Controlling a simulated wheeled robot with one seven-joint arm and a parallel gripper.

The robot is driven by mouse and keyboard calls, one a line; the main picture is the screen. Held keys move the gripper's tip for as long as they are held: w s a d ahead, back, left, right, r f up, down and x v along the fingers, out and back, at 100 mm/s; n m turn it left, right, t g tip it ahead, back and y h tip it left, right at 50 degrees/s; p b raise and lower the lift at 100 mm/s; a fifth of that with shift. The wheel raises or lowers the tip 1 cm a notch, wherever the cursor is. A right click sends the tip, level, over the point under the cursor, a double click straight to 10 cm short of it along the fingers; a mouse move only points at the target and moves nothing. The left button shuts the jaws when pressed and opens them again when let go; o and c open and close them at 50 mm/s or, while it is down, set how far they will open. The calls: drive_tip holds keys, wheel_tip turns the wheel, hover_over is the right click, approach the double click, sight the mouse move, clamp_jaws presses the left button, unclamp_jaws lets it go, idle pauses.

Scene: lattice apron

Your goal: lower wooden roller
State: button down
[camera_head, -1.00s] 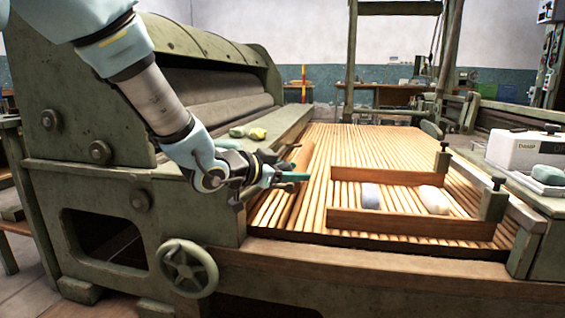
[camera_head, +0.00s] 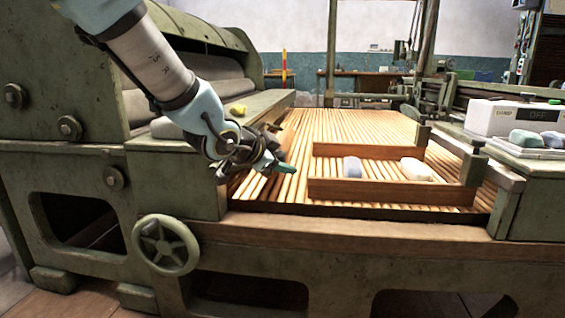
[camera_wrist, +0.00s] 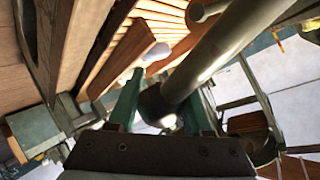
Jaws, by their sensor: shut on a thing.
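My gripper (camera_head: 284,167) is low at the left edge of the slatted wooden bed (camera_head: 335,130), beside the green machine. In the wrist view, its two teal fingers are closed about the dark end of a long, shaded roller (camera_wrist: 222,50), which I take to be the wooden roller. The roller runs from the fingers to the upper right and looks grey-olive there. In the head view the gripper hides most of it, so I cannot tell whether it touches the bed.
The green machine (camera_head: 75,150) with a handwheel (camera_head: 165,245) stands left. A white box (camera_head: 495,117) stands right.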

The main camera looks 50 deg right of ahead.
drive_tip(key=shift+a+f, duration=0.1)
drive_tip(key=shift+f, duration=0.1)
drive_tip(key=shift+c, duration=1.6)
unclamp_jaws()
drive_tip(key=shift+r, duration=0.15)
drive_tip(key=p+v, duration=0.4)
drive_tip(key=v, duration=0.6)
drive_tip(key=shift+a, duration=0.3)
drive_tip(key=shift+r, duration=0.1)
